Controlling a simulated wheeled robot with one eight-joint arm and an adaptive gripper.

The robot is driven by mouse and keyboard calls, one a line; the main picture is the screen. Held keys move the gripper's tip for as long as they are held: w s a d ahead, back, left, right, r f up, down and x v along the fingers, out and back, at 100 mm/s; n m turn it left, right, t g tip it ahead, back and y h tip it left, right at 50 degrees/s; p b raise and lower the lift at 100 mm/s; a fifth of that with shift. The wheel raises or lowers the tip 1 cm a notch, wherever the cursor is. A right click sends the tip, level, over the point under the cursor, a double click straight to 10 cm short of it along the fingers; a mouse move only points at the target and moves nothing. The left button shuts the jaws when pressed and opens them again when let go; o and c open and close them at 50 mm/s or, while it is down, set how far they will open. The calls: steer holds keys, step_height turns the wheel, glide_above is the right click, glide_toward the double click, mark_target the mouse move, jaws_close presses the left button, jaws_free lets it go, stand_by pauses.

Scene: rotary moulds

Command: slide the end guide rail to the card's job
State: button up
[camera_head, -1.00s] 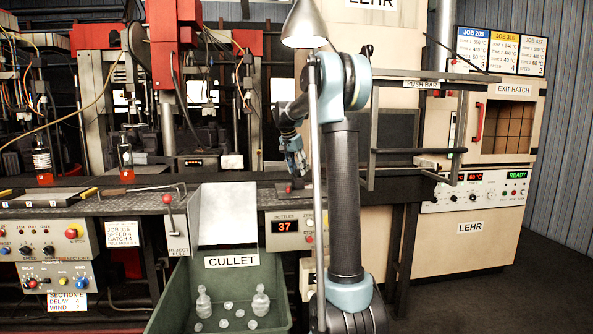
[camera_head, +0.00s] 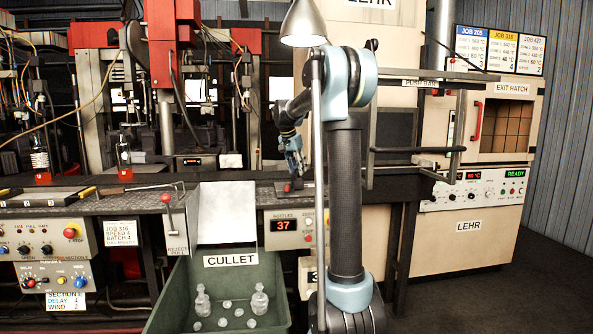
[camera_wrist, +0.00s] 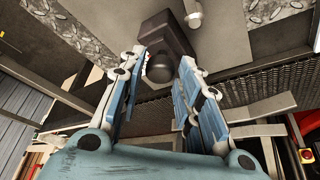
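My gripper (camera_head: 293,168) hangs over the deck right of the cullet chute in the head view. In the wrist view my gripper (camera_wrist: 163,62) is open, its blue fingers apart on either side of a dark round knob (camera_wrist: 159,70). The knob joins a dark block (camera_wrist: 168,35), which may be the end guide rail; I cannot tell for sure. Whether the fingers touch the knob is unclear. A job card (camera_head: 121,233) on the front panel reads JOB 316, SPEED 4, BATCH 4; its smallest print is blurred.
The cullet bin (camera_head: 175,300) with bottles stands below the deck. A red-knobbed reject lever (camera_head: 166,198) is left of the chute. A bottle counter (camera_head: 284,226) shows 37. The lehr (camera_head: 470,225) and its push bar (camera_head: 420,150) are at right. Three job cards (camera_head: 500,50) stand above.

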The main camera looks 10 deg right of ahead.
steer(key=shift+o, duration=0.3)
steer(key=shift+r, duration=0.1)
steer(key=v, duration=1.1)
steer(key=shift+r, duration=0.3)
steer(key=shift+s+a, duration=0.1)
